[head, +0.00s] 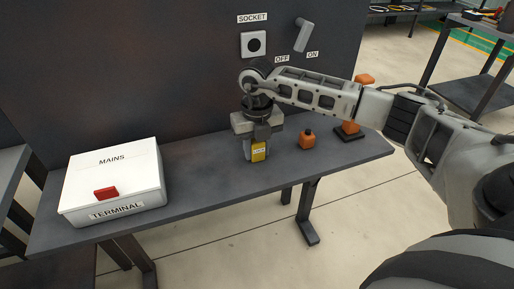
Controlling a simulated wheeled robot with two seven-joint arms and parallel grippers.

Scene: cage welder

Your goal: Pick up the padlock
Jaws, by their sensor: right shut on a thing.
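The padlock (258,152) shows a yellow label and a grey side below my right gripper (257,138). My right gripper points straight down and is shut on the padlock, at the middle of the grey bench. The gripper hides the upper part of the padlock. I cannot tell whether the padlock touches the bench top or is just above it. My left gripper is not in view.
On the grey bench (210,190), a white mains terminal box (120,175) with a red latch stands left. Behind are a socket (254,44) and a switch lever (304,35).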

